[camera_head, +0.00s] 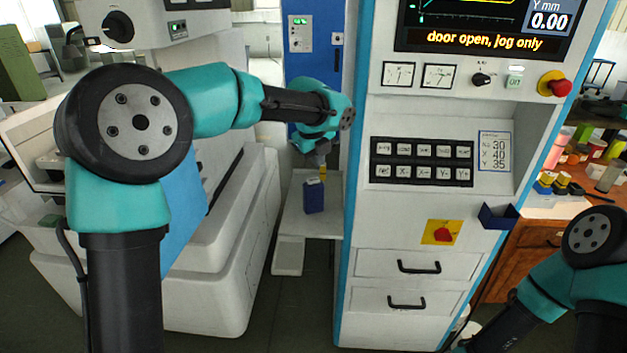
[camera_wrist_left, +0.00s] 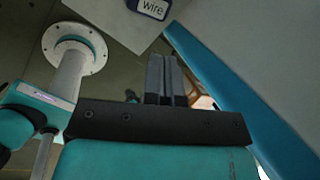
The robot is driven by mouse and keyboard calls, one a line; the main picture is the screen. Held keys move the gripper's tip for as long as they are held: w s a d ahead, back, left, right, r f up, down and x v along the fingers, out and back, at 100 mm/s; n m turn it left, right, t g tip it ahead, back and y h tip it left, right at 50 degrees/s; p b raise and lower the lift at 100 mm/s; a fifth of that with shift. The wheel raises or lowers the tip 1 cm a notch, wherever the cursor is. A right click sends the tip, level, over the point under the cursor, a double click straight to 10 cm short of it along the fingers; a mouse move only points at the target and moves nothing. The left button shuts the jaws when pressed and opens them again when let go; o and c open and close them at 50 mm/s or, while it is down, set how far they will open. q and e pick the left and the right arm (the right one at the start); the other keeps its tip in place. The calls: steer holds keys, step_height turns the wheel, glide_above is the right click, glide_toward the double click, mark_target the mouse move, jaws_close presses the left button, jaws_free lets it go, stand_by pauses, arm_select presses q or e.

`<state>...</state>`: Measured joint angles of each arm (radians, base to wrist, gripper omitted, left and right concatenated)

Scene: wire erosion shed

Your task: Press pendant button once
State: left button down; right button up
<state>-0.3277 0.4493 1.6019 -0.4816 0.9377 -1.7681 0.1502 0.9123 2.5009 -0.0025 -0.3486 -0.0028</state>
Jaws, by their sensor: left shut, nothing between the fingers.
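The light grey control console (camera_head: 462,207) stands right of centre in the head view. It carries a black keypad (camera_head: 421,162) with two rows of pale labelled buttons. My left gripper (camera_head: 320,160) is left of the console, beyond its blue edge and above a small white shelf, apart from the keypad. Its fingers are small in the head view. In the wrist view the left gripper (camera_wrist_left: 165,62) is shut and empty. My right arm shows at the lower right, but its gripper is out of view. No separate hand-held pendant can be made out.
A dark blue box (camera_head: 314,197) stands on the white shelf (camera_head: 330,222); a box marked "wire" (camera_wrist_left: 150,8) shows in the wrist view. The console has a screen (camera_head: 484,27), a red stop knob (camera_head: 554,84) and a blue side holder (camera_head: 497,216). A wooden bench (camera_head: 541,236) stands right.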

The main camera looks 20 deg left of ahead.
mark_target(314, 180)
arm_select(q)
steer(key=w+r+n+t+h, duration=0.1)
steer(key=n+h, duration=0.1)
steer(key=n, duration=0.1)
steer(key=w+a+r+n+t+h, duration=0.1)
steer(key=n+h, duration=0.1)
steer(key=n, duration=0.1)
steer(key=w+r+n+t+h, duration=0.1)
steer(key=n+h, duration=0.1)
steer(key=shift+a+r+n, duration=0.15)
steer(key=shift+a+n, duration=0.25)
steer(key=shift+f, duration=4.4)
steer(key=shift+f, duration=0.15)
steer(key=shift+f, duration=0.3)
